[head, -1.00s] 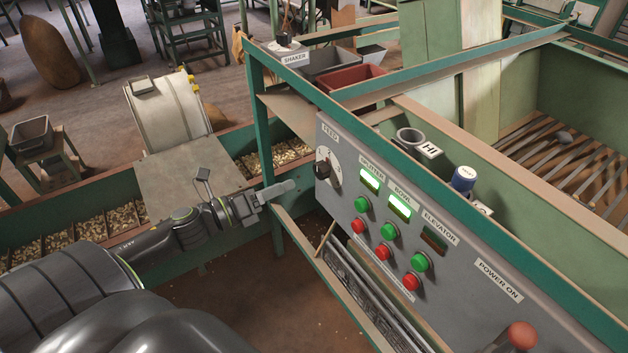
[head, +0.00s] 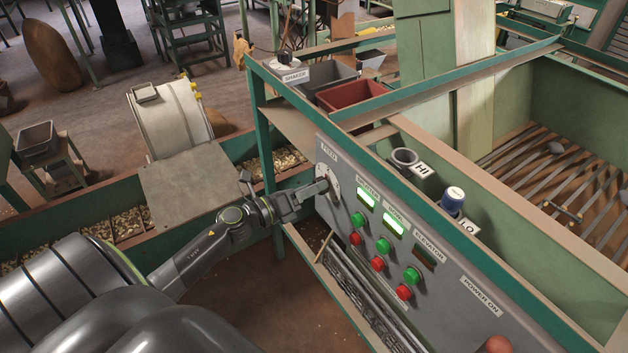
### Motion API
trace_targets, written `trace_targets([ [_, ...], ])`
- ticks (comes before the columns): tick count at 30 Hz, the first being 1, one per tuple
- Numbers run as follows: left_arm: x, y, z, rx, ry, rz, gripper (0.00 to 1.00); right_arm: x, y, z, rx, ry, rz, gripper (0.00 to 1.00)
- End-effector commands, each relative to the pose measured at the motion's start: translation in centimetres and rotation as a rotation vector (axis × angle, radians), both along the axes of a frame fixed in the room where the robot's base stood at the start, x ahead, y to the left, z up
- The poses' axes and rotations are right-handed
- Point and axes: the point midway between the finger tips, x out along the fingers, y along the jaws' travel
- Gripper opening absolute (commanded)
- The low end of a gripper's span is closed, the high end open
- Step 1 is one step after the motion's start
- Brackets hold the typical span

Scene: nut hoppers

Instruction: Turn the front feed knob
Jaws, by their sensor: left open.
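The feed knob's pale round dial (head: 333,178) is on the grey control panel (head: 345,225), under the FEED label, at the panel's left end. My left gripper (head: 318,188) comes in from the left with its fingertips at the dial. It is open, and the fingers overlap the dark knob, which is mostly hidden behind them. I cannot tell whether the fingers touch the knob. My right gripper is not in view.
Green and red buttons (head: 383,246) and lit displays sit right of the dial. A green frame rail (head: 420,190) runs above the panel. Nuts fill the trough at left.

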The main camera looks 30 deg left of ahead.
Motion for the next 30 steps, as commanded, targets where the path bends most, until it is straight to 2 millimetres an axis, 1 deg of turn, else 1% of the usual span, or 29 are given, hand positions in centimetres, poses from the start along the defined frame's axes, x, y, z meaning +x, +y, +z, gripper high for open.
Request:
trace_targets([
  [1, 0.43, -0.20, 0.18, -0.002, -0.001, 0.000, 0.59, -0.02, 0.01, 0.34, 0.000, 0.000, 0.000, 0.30],
  [4, 0.87, -0.41, 0.04, -0.001, 0.001, -0.001, 0.59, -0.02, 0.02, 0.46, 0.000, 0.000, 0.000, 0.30],
  [13, 1.02, -0.50, -0.06, 0.000, 0.001, -0.002, 0.59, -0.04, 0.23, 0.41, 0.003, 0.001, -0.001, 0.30],
  [14, 1.01, -0.49, -0.06, 0.000, 0.001, -0.002, 0.56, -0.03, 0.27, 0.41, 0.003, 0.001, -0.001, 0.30],
  [21, 1.00, -0.47, -0.06, 0.000, 0.001, -0.001, 0.25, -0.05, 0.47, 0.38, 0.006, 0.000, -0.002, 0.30],
  [24, 0.99, -0.47, -0.06, 0.000, 0.001, -0.001, 0.14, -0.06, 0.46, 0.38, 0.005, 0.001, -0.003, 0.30],
  [30, 0.99, -0.46, 0.00, -0.014, 0.006, -0.001, 0.14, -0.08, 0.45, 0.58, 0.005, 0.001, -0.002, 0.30],
])
